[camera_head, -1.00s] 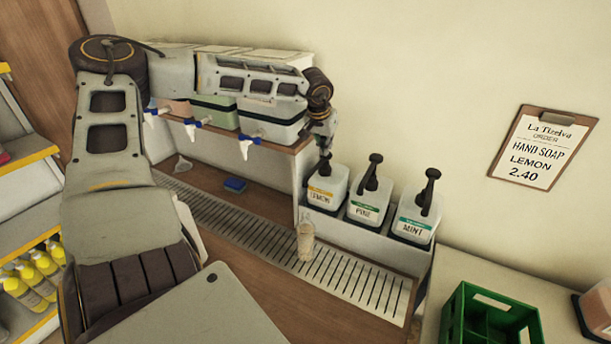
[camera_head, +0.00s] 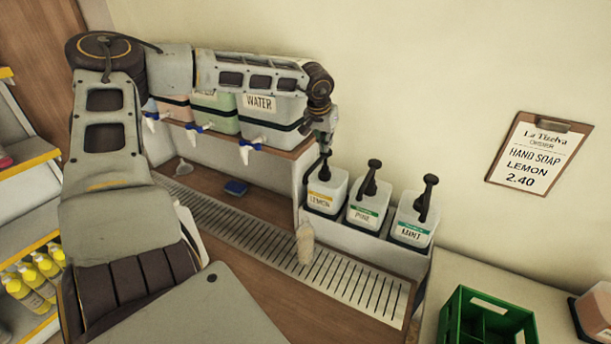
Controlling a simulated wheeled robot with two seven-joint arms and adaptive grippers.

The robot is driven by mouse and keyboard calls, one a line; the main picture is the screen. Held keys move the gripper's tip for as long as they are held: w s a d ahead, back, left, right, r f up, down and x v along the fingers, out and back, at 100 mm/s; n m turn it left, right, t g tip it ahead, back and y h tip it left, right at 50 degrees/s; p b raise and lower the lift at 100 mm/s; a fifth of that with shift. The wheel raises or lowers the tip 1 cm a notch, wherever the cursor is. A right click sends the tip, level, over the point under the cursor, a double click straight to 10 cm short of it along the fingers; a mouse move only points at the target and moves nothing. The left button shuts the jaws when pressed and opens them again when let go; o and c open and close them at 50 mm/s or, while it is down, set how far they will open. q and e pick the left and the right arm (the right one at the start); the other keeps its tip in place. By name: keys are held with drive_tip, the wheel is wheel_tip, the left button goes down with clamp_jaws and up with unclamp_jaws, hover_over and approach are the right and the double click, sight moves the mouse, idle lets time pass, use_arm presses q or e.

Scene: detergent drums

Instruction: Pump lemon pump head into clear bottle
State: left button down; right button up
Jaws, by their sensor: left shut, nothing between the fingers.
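The lemon drum (camera_head: 325,190), a white container with a yellow-striped label, stands at the left of the row of three. Its dark pump head (camera_head: 322,166) shows partly, just under my left gripper (camera_head: 325,143). My left gripper is shut and empty, pointing down over the pump head; I cannot tell whether they touch. The bottle (camera_head: 305,246) stands upright on the slotted drip grate in front of the lemon drum. It looks pale tan, and its fill level is too small to read. My right gripper is out of view.
Pine (camera_head: 363,202) and mint (camera_head: 413,221) drums stand right of lemon. Tapped containers, one labelled WATER (camera_head: 270,118), sit on the shelf behind my left arm. A green crate (camera_head: 487,322) is at lower right. The drip grate (camera_head: 365,285) is clear right of the bottle.

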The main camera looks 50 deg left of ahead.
use_arm(q)
drive_tip(key=shift+r+p, duration=0.45)
drive_tip(key=shift+r, duration=0.45)
drive_tip(key=shift+r+p, duration=0.7)
drive_tip(key=shift+r, duration=0.5)
wheel_tip(320, 180, up, 4)
drive_tip(key=shift+f+p, duration=0.2)
drive_tip(key=shift+p, duration=0.9)
